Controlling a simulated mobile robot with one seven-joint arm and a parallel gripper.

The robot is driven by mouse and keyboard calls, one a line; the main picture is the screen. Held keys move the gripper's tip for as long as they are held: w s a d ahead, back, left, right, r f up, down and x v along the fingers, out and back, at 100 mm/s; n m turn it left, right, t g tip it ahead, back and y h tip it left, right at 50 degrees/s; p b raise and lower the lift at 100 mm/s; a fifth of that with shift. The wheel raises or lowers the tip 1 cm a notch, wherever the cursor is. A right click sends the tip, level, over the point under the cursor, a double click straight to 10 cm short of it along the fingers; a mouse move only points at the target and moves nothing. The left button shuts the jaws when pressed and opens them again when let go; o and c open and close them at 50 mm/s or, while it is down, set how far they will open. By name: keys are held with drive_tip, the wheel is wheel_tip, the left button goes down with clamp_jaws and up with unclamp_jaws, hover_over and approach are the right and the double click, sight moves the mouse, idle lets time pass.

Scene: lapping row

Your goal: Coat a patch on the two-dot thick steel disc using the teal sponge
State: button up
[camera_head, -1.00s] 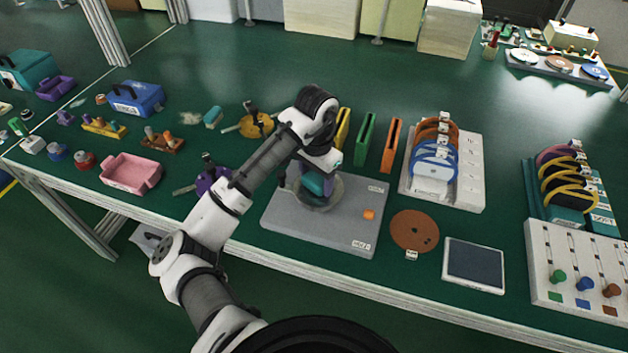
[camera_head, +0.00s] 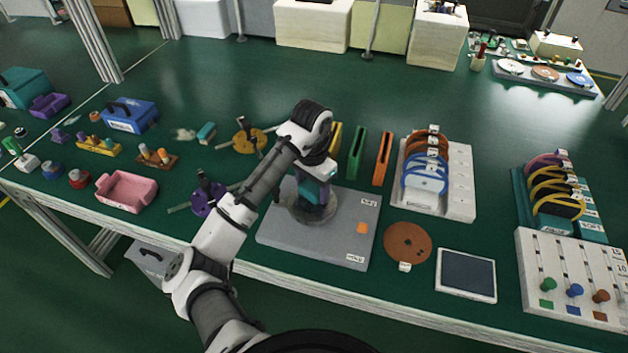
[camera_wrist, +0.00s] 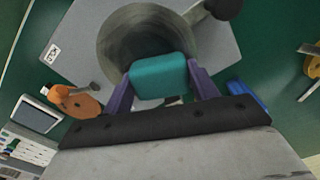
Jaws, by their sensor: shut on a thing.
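My gripper (camera_head: 313,183) has purple fingers and is shut on the teal sponge (camera_wrist: 158,75). It holds the sponge over the near part of the round steel disc (camera_wrist: 112,45), which also shows in the head view (camera_head: 325,213). The disc lies on a grey plate (camera_head: 280,236). In the wrist view the disc's face has a darker area beyond the sponge. Whether this is coating or shadow I cannot tell. Whether the sponge touches the disc is also unclear. The sponge hides part of the disc, and I cannot make out any dots on it.
An orange knob (camera_head: 362,228) sits on the plate's right side. A brown disc (camera_head: 405,240) and a dark-faced tablet (camera_head: 466,274) lie to the right. A rack of rings (camera_head: 460,200) and upright green (camera_head: 357,155) and orange (camera_head: 382,160) slabs stand behind. A purple-based tool (camera_head: 208,198) is at left.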

sight(305, 215)
drive_tip(key=shift+s+a+r+p, duration=0.1)
drive_tip(key=shift+s+a+p, duration=0.05)
drive_tip(key=shift+s+p, duration=0.3)
drive_tip(key=shift+s+a+p, duration=0.25)
drive_tip(key=shift+s+p, duration=0.15)
drive_tip(key=shift+s, duration=0.3)
drive_tip(key=shift+s+a+p, duration=0.2)
drive_tip(key=shift+s+p, duration=0.15)
drive_tip(key=shift+s, duration=0.35)
drive_tip(key=shift+s+a+f+p, duration=0.1)
drive_tip(key=shift+s+a+p, duration=0.1)
drive_tip(key=shift+s, duration=0.35)
drive_tip(key=shift+s+a+f+p, duration=0.1)
drive_tip(key=shift+s+p, duration=0.05)
drive_tip(key=shift+s, duration=0.4)
drive_tip(key=shift+r, duration=0.1)
drive_tip(key=shift+r, duration=2.95)
wheel_tip(305, 215, up, 3)
